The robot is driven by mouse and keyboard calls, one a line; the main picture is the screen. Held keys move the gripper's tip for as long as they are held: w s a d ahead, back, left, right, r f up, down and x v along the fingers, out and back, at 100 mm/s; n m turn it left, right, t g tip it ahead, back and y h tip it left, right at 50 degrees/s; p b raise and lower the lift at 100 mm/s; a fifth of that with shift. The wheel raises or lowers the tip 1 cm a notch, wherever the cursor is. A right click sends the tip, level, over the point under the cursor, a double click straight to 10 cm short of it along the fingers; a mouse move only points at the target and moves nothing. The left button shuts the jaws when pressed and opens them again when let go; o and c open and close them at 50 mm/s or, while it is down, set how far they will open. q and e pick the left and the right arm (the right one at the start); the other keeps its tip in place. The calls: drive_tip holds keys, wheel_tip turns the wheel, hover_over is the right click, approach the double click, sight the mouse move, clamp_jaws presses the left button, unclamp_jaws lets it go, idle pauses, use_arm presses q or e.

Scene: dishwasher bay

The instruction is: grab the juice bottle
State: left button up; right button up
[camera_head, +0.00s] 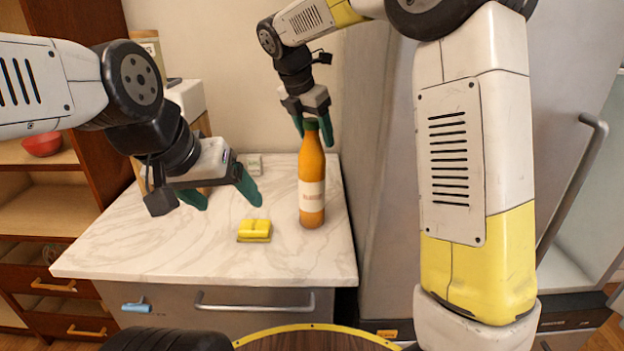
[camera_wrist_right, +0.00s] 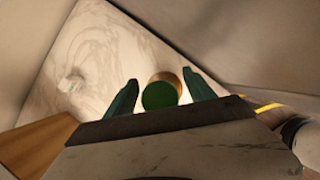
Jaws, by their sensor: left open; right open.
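The juice bottle (camera_head: 312,178) is orange with a dark green cap and a pale label. It stands upright on the marble counter, right of the yellow sponge. My right gripper (camera_head: 314,136) is open above it, fingers pointing down on either side of the cap. In the right wrist view the green cap (camera_wrist_right: 160,94) lies between the two green fingers (camera_wrist_right: 158,97), with a gap on each side. My left gripper (camera_head: 226,200) is open and empty above the left part of the counter.
A yellow sponge (camera_head: 254,230) lies on the marble counter (camera_head: 150,255). A small pale item (camera_head: 253,163) lies at the back. A red bowl (camera_head: 42,144) sits on the wooden shelf at left. A tall grey appliance stands right of the counter.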

clamp_jaws()
drive_tip(key=shift+r, duration=0.2)
idle(0.3)
